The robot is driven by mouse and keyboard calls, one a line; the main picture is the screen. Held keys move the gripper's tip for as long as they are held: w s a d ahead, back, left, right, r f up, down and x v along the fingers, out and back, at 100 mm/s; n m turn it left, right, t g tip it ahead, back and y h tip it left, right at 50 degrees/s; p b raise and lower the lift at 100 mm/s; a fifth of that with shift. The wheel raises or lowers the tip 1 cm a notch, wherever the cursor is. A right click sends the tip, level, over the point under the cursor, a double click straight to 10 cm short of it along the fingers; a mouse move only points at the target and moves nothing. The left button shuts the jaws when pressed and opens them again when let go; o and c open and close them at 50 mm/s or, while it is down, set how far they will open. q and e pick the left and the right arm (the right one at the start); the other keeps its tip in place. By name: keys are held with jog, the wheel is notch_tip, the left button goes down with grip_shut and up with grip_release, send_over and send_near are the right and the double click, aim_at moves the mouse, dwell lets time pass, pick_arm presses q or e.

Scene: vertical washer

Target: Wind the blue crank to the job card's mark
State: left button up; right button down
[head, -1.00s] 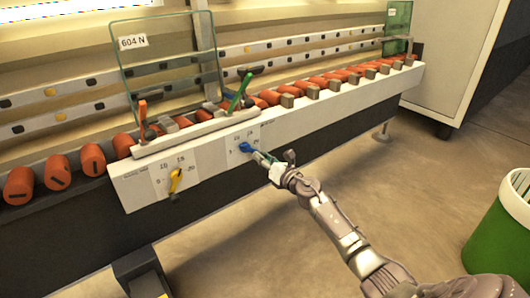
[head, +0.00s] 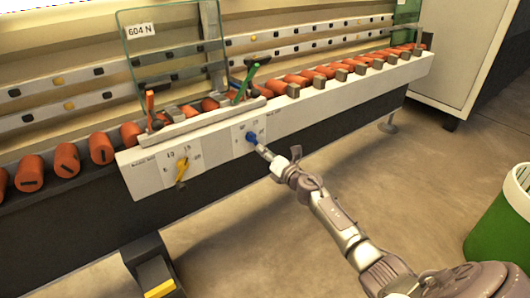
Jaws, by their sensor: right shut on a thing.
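The blue crank (head: 250,137) sits on the white front panel (head: 215,152), on a pale dial plate whose marks are too small to read. My right gripper (head: 260,148) reaches it from the lower right and is shut on its handle. The fingers hide part of the crank, so its exact angle against the scale is hard to tell. A label reading "604 N" (head: 141,31) is on a glass pane above; I cannot tell whether it is the job card. My left gripper is not in view.
A yellow crank (head: 182,169) is on a second dial to the left. An orange lever (head: 150,105) and a green lever (head: 246,84) stand above the panel. Orange rollers (head: 66,160) line the machine. A green bin (head: 500,222) stands at right on otherwise open floor.

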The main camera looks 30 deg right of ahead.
jog(key=c, duration=0.9)
grip_release()
jog(key=shift+c, duration=0.2)
jog(key=shift+s, duration=0.15)
jog(key=s+d, duration=0.1)
jog(key=s, duration=1)
jog(key=shift+s, duration=0.35)
